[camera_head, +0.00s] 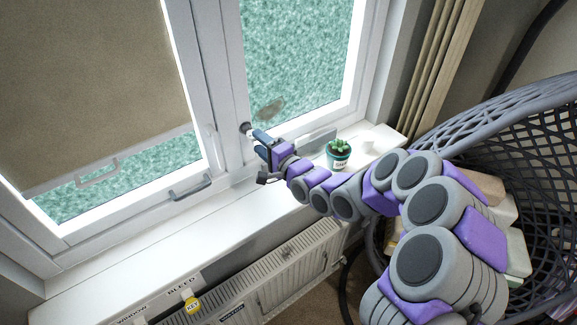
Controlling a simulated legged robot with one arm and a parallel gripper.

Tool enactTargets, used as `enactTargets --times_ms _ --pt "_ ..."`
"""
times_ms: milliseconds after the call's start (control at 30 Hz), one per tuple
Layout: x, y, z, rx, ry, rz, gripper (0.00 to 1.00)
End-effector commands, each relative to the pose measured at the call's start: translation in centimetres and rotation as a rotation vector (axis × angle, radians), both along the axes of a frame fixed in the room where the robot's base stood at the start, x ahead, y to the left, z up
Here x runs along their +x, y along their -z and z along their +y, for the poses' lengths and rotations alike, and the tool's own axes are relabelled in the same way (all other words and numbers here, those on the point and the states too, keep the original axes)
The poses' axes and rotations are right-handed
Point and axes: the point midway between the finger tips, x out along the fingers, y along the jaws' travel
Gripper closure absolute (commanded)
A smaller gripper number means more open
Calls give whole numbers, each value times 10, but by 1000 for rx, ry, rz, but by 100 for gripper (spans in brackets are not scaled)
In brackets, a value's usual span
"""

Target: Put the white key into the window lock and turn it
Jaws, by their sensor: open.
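The window lock (245,128) is a small dark round piece on the white frame between the two panes. My gripper (257,136) is right at the lock, reaching in from the right, with its jaws open. A small pale bit shows between the jaws and the lock; I cannot tell whether it is the white key. My fingers hide part of the lock, so I cannot tell whether anything sits in it. At the bottom left, a rack labelled WINDOW and BLEED (155,301) carries a yellow KEY tag (192,304); what hangs under WINDOW is cut off.
A potted succulent (338,153) stands on the white sill (150,262), right of my gripper. A radiator (290,268) is below the sill. A grey woven chair (540,130) is at the right. A beige blind (90,80) covers much of the left pane.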

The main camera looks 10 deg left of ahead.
Motion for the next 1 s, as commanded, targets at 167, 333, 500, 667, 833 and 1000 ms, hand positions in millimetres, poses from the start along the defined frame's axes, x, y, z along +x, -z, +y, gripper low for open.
enactTargets --times_ms 167,333,500,667,833,1000 --pt "-16 0 -26 0 3 0 52" --pt "-32 1 -46 -3 2 1 52" --pt "-47 3 -66 -4 1 4 52" --pt "-60 2 -85 -3 2 1 52" --pt "-70 1 -100 -2 1 0 52" --pt "-76 1 -109 -3 1 0 52"
